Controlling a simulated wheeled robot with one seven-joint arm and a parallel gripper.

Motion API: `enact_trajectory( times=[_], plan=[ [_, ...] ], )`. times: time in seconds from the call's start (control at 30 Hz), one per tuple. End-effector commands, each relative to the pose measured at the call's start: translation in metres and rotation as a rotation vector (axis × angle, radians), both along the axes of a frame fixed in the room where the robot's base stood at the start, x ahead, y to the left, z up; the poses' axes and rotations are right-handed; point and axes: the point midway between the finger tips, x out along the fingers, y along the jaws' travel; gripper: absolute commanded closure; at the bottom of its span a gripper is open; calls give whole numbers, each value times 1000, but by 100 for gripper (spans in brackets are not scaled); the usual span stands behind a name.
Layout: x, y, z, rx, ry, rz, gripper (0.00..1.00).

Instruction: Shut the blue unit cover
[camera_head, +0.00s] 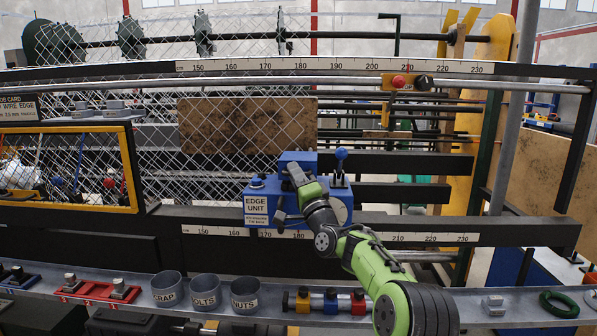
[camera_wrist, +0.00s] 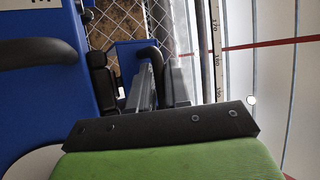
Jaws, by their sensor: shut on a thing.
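The blue edge unit (camera_head: 340,208), with a white label, sits on the dark rail in the middle of the head view. A blue upright part, which looks like its cover (camera_head: 308,157), stands above the unit's back. My gripper (camera_head: 296,174) is at the front of this part. In the wrist view, my gripper's fingers (camera_wrist: 160,86) are close together at a dark curved handle (camera_wrist: 149,55) beside a small blue part (camera_wrist: 125,48). The gripper is shut on this handle; the exact contact is partly hidden by the fingers.
A blue ball-topped lever (camera_head: 341,155) stands right of the cover. Chain-link mesh (camera_head: 230,100) and a brown board (camera_head: 225,125) lie behind. Ruler strips run above and below the unit. Grey cups (camera_head: 205,292) and coloured blocks (camera_head: 330,301) stand on the front shelf.

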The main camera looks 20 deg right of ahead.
Motion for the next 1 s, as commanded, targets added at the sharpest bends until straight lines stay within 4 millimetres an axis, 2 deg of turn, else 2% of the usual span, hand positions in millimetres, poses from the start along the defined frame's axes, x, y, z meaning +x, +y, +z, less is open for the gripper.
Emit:
enact_trajectory(
  times=[0.03,0.2,0.67,0.7,0.8,0.83,1.0],
  plan=[
    [2,-1,-6,0,3,-1,100],
    [4,-1,-12,0,3,-1,100],
    [5,-1,-14,0,6,-1,100],
    [5,-1,-14,0,6,-1,80],
    [5,-1,-13,0,5,-1,65],
    [5,-1,-13,0,5,-1,62],
    [5,-1,-14,0,6,-1,62]
  ],
)
